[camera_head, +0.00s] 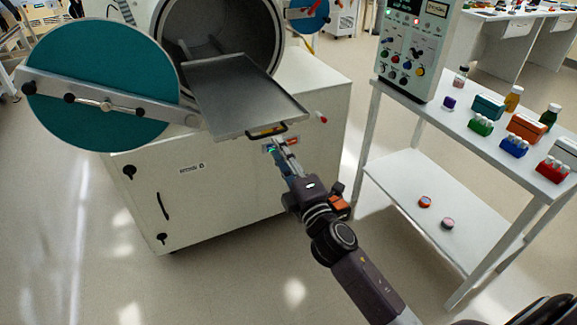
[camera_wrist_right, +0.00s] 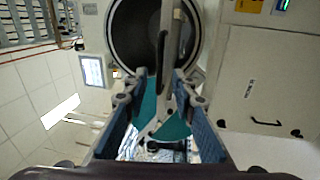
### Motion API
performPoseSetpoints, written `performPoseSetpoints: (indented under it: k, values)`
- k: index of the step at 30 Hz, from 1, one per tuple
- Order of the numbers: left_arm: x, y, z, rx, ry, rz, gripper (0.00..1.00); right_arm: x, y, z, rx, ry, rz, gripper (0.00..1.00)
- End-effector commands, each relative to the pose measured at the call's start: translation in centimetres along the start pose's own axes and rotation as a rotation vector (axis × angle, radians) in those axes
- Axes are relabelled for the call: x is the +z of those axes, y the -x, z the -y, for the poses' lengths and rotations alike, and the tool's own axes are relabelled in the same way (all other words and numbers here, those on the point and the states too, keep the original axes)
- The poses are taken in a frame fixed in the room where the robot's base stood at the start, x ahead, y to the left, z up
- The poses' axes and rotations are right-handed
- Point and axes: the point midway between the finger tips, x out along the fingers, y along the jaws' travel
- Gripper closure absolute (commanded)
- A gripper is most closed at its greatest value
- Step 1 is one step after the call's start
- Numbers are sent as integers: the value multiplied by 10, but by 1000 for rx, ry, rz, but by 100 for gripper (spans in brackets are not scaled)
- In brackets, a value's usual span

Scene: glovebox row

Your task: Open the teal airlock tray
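The airlock tray (camera_head: 236,92) is a flat grey metal plate sticking out of the round chamber. Its dark handle (camera_head: 270,132) is on its front edge. The teal round door (camera_head: 95,60) stands swung open to the left. My right gripper (camera_head: 280,150) is just below and in front of the handle. In the right wrist view, its two blue fingers (camera_wrist_right: 155,88) are apart, with the tray, nearly edge-on, beyond and between them. The handle also shows there (camera_wrist_right: 162,52). I see no grip on it. My left gripper is out of view.
The tray's white cabinet (camera_head: 215,190) stands below the chamber. To the right, a white table (camera_head: 455,125) carries a control box (camera_head: 416,50), bottles and coloured tube racks, with two small round items on its lower shelf. The floor in front of the cabinet is open.

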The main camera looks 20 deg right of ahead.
Motion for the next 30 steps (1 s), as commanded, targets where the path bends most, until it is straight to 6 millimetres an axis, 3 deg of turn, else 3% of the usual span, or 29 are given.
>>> performPoseSetpoints:
  k: [6,12,30]
  values:
    - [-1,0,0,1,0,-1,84,0,38,0,-2,-1,1,75]
    - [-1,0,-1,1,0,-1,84,0,54,1,-1,-2,0,75]
    - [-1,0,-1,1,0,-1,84,0,58,3,-5,-5,0,75]
